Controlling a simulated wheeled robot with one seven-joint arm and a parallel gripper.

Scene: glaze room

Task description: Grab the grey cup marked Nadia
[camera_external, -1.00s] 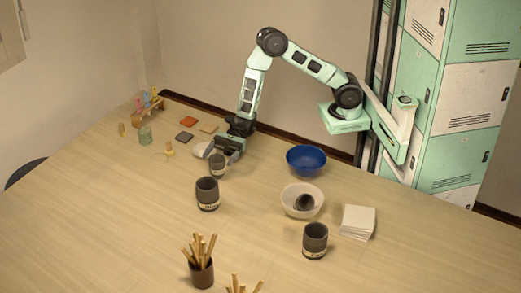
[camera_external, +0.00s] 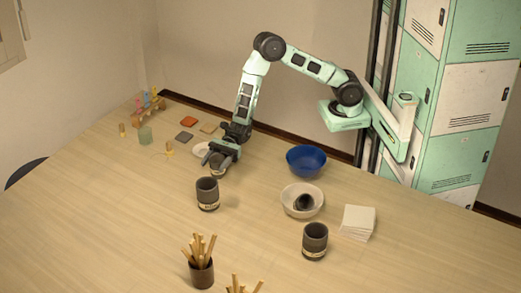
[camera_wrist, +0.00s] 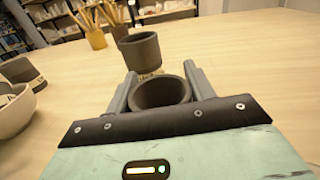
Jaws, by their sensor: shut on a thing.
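Three grey cups with pale name bands stand on the table. My gripper (camera_external: 222,151) is shut on the farthest grey cup (camera_external: 218,168), with a finger on each side of it. In the wrist view this cup (camera_wrist: 161,94) sits between my fingers (camera_wrist: 160,84), seen from above, and looks empty. Its name cannot be read. A second grey cup (camera_external: 207,193) stands just in front of it; it also shows beyond my fingers in the wrist view (camera_wrist: 140,50). A third grey cup (camera_external: 314,240) stands at the front right. Their names are too blurred to read.
A white bowl (camera_external: 290,205) with a dark thing inside and a blue bowl (camera_external: 306,158) stand to the right, near a stack of pale tiles (camera_external: 357,222). A brown pot of wooden tools (camera_external: 201,272) stands in front. A pale dish (camera_external: 200,149) lies behind my gripper. The left foreground is clear.

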